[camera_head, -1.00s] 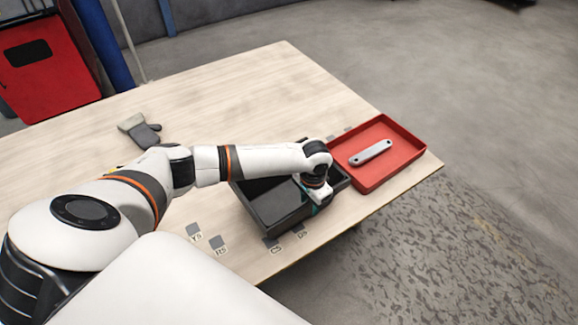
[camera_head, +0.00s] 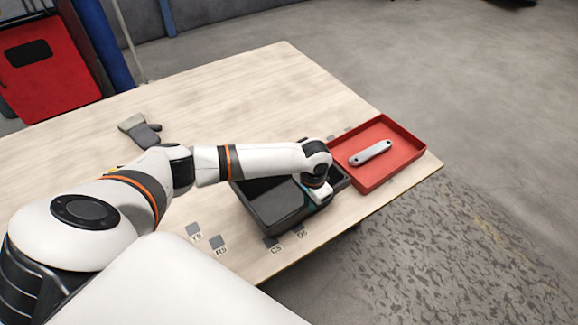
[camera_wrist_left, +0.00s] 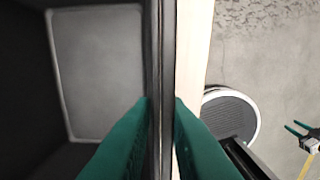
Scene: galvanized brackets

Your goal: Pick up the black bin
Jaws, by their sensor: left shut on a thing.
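The black bin (camera_head: 268,222) is a shallow open box on the wooden table, beside the red tray. My left arm reaches across it from the left and hides part of its far side. My left gripper (camera_head: 318,196) is at the bin's right-hand wall. In the left wrist view, its teal fingers (camera_wrist_left: 163,105) stand on both sides of the bin's wall (camera_wrist_left: 155,50) and are shut on it. The bin's inner floor (camera_wrist_left: 98,75) shows bare there. I cannot tell any gap between bin and table. My right gripper is not clearly seen.
A red tray (camera_head: 412,167) with a grey metal bracket (camera_head: 371,152) stands close to the right of the bin. A glove (camera_head: 140,130) lies at the back left. Small labelled grey squares (camera_head: 217,242) mark the front. The table's edge is near the bin.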

